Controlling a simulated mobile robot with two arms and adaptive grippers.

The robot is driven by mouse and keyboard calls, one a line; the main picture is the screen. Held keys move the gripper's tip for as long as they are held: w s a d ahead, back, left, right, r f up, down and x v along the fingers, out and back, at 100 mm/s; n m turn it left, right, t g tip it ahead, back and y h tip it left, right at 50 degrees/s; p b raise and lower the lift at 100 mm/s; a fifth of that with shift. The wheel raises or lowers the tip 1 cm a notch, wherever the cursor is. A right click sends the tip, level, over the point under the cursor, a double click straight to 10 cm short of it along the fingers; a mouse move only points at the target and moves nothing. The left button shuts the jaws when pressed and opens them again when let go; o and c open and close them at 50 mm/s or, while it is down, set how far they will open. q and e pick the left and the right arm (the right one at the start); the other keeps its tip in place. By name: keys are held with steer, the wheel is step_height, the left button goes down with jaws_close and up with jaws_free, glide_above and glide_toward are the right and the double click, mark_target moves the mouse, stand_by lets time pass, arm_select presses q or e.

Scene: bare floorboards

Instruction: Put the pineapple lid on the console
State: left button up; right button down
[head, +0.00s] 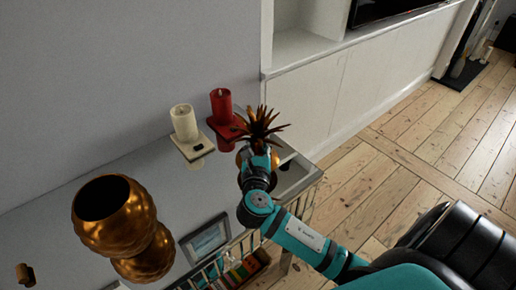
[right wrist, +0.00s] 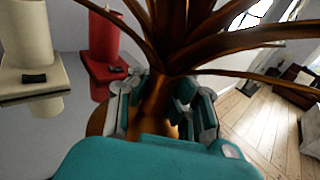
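The pineapple lid (head: 260,125), a bronze crown of spiky leaves, is at the right end of the console (head: 80,185), which has a shiny grey top. I cannot tell whether the lid touches the top. My right gripper (head: 257,160) is around the lid's stem. In the right wrist view its fingers (right wrist: 161,108) close on both sides of the stem, with leaves (right wrist: 185,40) spreading above. A golden, open-topped pineapple jar (head: 118,222) stands on the console at the left. My left gripper is not in view.
A cream candle (head: 184,122) and a red candle (head: 221,105) stand on holders at the console's back, just left of the lid. A picture frame (head: 206,238) is near the front edge. A small brown object (head: 25,274) is at lower left.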

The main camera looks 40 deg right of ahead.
mark_target(258, 150)
steer(key=shift+w+d, duration=0.2)
steer(key=shift+w, duration=0.15)
steer(key=shift+f+b, duration=0.3)
steer(key=shift+f, duration=1.45)
steer(key=shift+f, duration=0.15)
steer(key=c, duration=1.4)
jaws_free()
steer(key=shift+s, duration=0.1)
steer(key=v, duration=1.2)
